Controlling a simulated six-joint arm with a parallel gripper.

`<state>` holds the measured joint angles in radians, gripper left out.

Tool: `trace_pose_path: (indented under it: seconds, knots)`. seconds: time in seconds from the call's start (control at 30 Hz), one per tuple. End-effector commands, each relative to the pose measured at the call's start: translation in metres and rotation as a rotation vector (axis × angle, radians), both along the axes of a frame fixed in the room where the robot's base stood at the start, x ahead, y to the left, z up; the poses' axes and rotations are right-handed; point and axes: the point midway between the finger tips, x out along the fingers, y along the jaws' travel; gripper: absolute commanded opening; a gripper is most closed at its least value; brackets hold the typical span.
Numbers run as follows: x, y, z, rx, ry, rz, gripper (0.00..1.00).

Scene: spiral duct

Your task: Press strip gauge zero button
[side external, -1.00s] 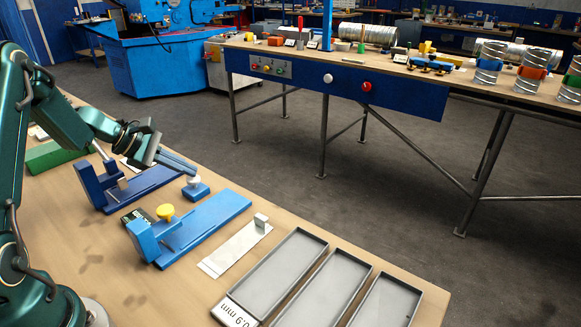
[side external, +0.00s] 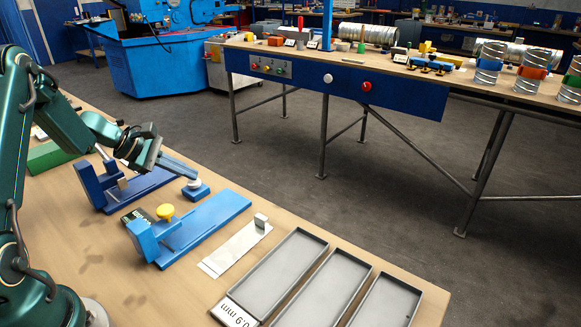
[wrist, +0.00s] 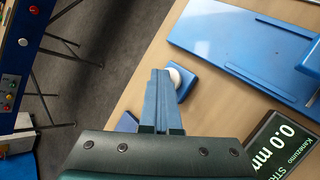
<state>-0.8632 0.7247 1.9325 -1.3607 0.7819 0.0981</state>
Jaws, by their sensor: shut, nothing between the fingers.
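The zero button is a white round cap (side external: 194,183) on a small blue block (side external: 196,193), beside the strip gauges on the bench. In the wrist view the white cap (wrist: 178,76) shows just right of my fingertips, partly hidden by them. My gripper (side external: 194,175) is shut and empty, with its blue fingers angled down to the cap. The tips are at or just over the cap; I cannot tell whether they touch. The gauge's dark display (wrist: 284,142) reads 0.0 mm in the wrist view; it is partly cut off there.
A metal strip (side external: 235,249) and grey trays (side external: 277,272) lie to the right.

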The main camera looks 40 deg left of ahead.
Motion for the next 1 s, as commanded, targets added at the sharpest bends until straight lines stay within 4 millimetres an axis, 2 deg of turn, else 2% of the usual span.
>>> trace_pose_path:
  seconds: [0.17,0.6,1.0]
  knots:
    - [0.000,0.000,0.001,0.001,0.001,0.000,0.00]
    - [0.000,0.000,0.023,0.001,-0.001,0.000,0.00]
    - [0.000,0.000,0.025,0.000,-0.001,0.001,0.00]
